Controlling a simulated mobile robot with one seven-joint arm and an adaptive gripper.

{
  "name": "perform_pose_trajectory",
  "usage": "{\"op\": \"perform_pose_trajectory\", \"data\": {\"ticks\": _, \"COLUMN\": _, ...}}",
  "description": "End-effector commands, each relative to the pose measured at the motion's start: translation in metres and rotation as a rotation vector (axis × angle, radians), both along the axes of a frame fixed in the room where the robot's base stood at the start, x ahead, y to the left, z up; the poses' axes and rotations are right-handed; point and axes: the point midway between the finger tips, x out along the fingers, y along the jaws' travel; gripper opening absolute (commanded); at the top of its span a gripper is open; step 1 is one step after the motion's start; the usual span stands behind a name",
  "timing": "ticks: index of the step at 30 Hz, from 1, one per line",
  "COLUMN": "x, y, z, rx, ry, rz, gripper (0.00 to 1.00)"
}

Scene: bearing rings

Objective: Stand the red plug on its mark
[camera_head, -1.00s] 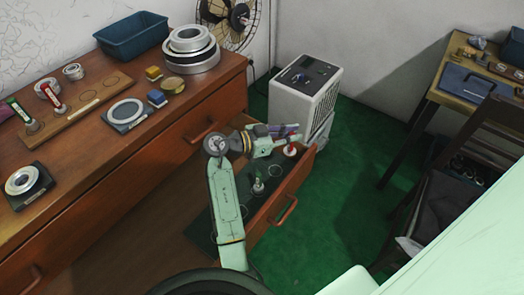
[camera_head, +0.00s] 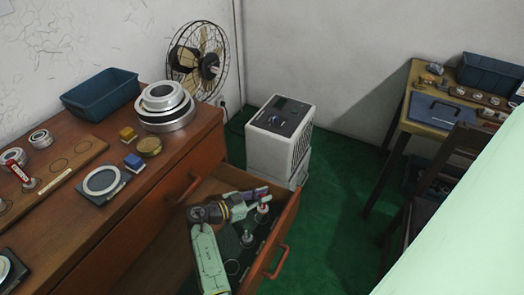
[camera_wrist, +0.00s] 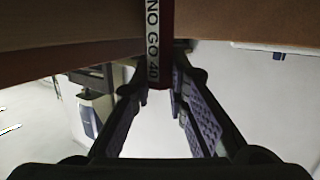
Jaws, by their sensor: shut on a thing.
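The red plug shows in the wrist view (camera_wrist: 160,50) as a red handle with a white strip reading "NO GO 40", between my fingers. In the head view the red plug (camera_head: 264,208) is at the far end of the open drawer, below my gripper (camera_head: 262,194). My gripper (camera_wrist: 162,92) is shut on its handle. The plug looks upright; whether its base touches the drawer floor I cannot tell. A pale ring mark (camera_head: 232,267) shows on the dark drawer mat. Other marks there are partly hidden by my arm.
A second plug (camera_head: 247,239) stands in the drawer (camera_head: 272,250). Another red-handled plug (camera_head: 20,174) is on the wooden board on the dresser. Rings, a blue bin (camera_head: 102,92) and small blocks are also there. A white cabinet (camera_head: 277,140) stands beyond the drawer.

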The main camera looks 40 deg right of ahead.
Motion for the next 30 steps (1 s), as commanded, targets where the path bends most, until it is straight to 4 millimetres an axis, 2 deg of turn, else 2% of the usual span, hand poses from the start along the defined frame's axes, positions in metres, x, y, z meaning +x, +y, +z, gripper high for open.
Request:
{"op": "perform_pose_trajectory", "data": {"ticks": 4, "x": 0.001, "y": 0.000, "z": -0.009, "rx": -0.002, "ry": -0.001, "rz": 0.001, "gripper": 0.00}}
{"op": "perform_pose_trajectory", "data": {"ticks": 12, "x": 0.001, "y": 0.000, "z": -0.044, "rx": -0.002, "ry": -0.001, "rz": 0.001, "gripper": 0.00}}
{"op": "perform_pose_trajectory", "data": {"ticks": 26, "x": 0.001, "y": 0.000, "z": -0.052, "rx": -0.002, "ry": -0.003, "rz": 0.000, "gripper": 0.00}}
{"op": "perform_pose_trajectory", "data": {"ticks": 27, "x": 0.001, "y": 0.000, "z": -0.052, "rx": -0.001, "ry": -0.002, "rz": 0.001, "gripper": 0.17}}
{"op": "perform_pose_trajectory", "data": {"ticks": 30, "x": 0.001, "y": 0.000, "z": -0.051, "rx": 0.000, "ry": -0.001, "rz": 0.001, "gripper": 0.23}}
